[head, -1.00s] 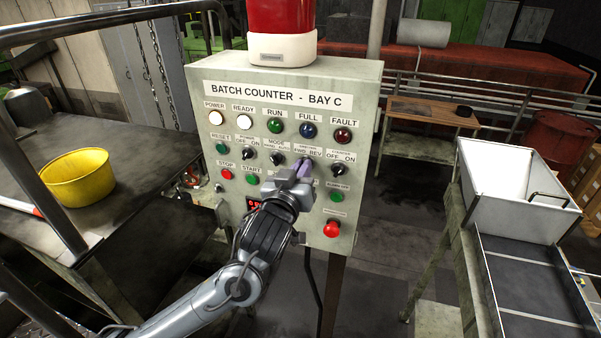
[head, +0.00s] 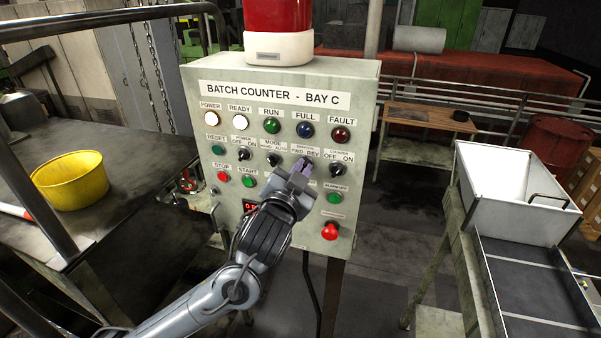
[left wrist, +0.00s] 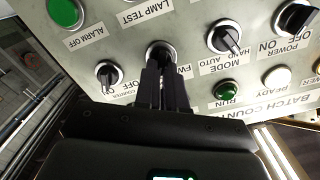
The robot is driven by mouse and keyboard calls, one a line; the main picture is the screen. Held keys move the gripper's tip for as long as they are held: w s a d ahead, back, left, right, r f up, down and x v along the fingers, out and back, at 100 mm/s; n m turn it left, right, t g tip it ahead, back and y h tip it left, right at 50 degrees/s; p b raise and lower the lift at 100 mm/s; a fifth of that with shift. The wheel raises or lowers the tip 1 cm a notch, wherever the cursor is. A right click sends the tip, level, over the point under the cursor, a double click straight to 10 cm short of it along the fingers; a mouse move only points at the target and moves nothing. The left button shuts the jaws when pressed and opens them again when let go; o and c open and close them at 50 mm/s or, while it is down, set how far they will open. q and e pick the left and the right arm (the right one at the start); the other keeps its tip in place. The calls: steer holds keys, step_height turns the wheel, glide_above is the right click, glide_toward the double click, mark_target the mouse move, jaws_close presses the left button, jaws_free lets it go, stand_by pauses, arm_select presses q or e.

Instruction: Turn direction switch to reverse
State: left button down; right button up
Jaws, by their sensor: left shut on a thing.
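The direction switch (left wrist: 160,54) is a black rotary knob in a silver ring, below the FWD REV label (head: 305,154) on the grey control panel. My left gripper (head: 301,166) is at this knob. In the left wrist view its two fingers (left wrist: 165,75) are shut on the knob. The fingers cover most of the knob, so its pointing direction cannot be read. In the head view the gripper is tilted and hides the switch. My right gripper is not in view.
The mode knob (head: 274,160) and the counter knob (head: 337,171) sit close on either side. The alarm-off button (head: 334,199) and red emergency button (head: 330,231) are below. A white bin (head: 512,190) stands right, and a yellow bowl (head: 68,183) left.

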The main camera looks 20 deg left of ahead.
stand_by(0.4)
arm_select(q)
steer(key=c, duration=1.2)
jaws_free()
steer(key=shift+s+d+b, duration=0.15)
steer(key=shift+s+b, duration=1.55)
steer(key=shift+s, duration=1)
steer(key=shift+s+d+b, duration=0.15)
steer(key=shift+s+b, duration=1.55)
steer(key=shift+s, duration=1)
steer(key=shift+f, duration=0.1)
